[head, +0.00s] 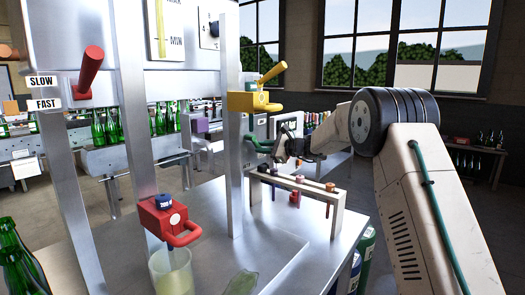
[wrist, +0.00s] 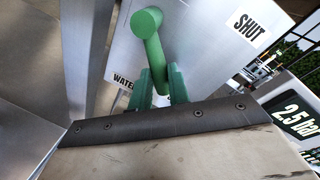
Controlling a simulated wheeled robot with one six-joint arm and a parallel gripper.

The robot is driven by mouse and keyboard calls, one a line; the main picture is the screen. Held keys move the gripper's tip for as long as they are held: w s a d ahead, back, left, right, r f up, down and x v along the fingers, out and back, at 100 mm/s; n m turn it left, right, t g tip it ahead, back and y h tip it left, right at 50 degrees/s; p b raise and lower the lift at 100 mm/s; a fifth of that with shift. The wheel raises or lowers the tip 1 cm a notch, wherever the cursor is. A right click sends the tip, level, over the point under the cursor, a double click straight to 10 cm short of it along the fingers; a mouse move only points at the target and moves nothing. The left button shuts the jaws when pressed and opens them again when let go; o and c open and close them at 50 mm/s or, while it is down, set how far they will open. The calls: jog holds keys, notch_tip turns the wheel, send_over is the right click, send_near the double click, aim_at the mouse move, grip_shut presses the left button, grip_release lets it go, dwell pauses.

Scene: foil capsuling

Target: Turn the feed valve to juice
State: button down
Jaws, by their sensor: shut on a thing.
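The feed valve's green lever (wrist: 150,35) shows in the wrist view against a pale metal plate. My gripper (wrist: 161,82) is shut on this bar. A SHUT label (wrist: 246,25) is to the upper right of the lever, and a partly covered WATER label (wrist: 123,80) is to its lower left. No juice label can be read. In the head view my gripper (head: 263,145) reaches left beside the metal post, and the valve lever is hard to make out there.
A rack (head: 310,187) with hanging tools stands just below my gripper. A yellow-handled valve (head: 254,100) is on the post above it. A red tap (head: 165,218) over a beaker (head: 171,273) is at lower left.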

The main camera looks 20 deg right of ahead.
jog(key=shift+d+r+n, duration=0.1)
jog(key=shift+r+n, duration=0.05)
jog(key=shift+n, duration=0.15)
dwell(0.4)
jog(key=c, duration=1.3)
grip_release()
jog(key=v, duration=0.7)
jog(key=shift+s+d+r, duration=0.15)
jog(key=shift+s+d, duration=0.1)
